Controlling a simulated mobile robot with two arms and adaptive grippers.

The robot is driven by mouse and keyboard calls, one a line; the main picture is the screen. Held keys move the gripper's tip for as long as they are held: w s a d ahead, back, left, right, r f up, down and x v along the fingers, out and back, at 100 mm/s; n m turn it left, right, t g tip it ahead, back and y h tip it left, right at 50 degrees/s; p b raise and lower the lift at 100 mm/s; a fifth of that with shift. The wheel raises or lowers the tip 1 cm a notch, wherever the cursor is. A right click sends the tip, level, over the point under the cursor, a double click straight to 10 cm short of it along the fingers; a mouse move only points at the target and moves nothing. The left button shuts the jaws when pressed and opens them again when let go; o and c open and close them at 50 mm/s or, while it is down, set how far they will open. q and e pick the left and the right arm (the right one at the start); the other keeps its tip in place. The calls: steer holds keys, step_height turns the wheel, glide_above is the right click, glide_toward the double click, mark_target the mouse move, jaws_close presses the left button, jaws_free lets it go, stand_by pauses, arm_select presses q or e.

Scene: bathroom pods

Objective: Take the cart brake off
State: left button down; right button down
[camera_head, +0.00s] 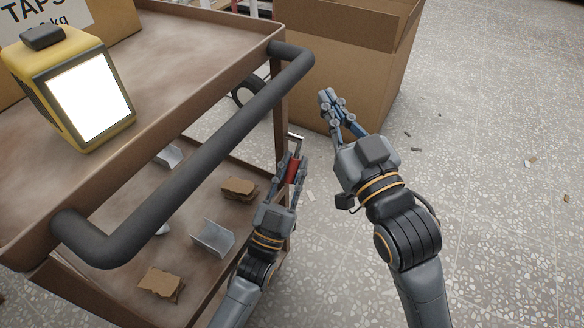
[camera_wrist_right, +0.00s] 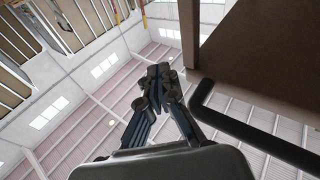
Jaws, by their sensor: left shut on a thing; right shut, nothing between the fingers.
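The brown cart (camera_head: 200,55) stands at the left in the head view, with a dark push handle (camera_head: 190,150) along its near side. A red brake grip (camera_head: 293,170) on a grey metal lever (camera_head: 296,142) shows by the cart's right post, below the handle. My left gripper (camera_head: 291,168) is shut on the red grip, which its fingers partly cover. My right gripper (camera_head: 328,100) is shut and empty, to the right of the cart in front of a cardboard box. In the right wrist view, the right gripper's fingers (camera_wrist_right: 158,75) are together and the dark handle (camera_wrist_right: 250,130) is at the right.
A yellow work lamp (camera_head: 70,85) and a box marked TAPS (camera_head: 105,20) stand on the cart top. Metal brackets (camera_head: 212,238) and cardboard scraps (camera_head: 160,283) lie on the lower shelf. A large cardboard box (camera_head: 345,60) stands behind. The floor at the right is mostly clear.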

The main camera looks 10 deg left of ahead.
steer(key=s+a+r+n+g+y, duration=0.35)
steer(key=s+a+g, duration=0.2)
steer(key=a, duration=0.45)
steer(key=s+a+f+n+g+h, duration=0.35)
steer(key=s+g, duration=0.25)
steer(key=s, duration=0.3)
steer(key=w+d+f+n+h, duration=0.1)
steer(key=w+d+f+h, duration=0.2)
steer(key=w+d+h, duration=0.15)
steer(key=g+h, duration=0.2)
glide_toward(288, 176)
step_height(288, 176, down, 3)
steer(key=s+a, duration=0.1)
steer(key=a, duration=0.1)
steer(key=shift+w+f, duration=0.75)
steer(key=shift+w, duration=0.3)
steer(key=shift+w+f, duration=0.35)
steer(key=shift+w, duration=0.2)
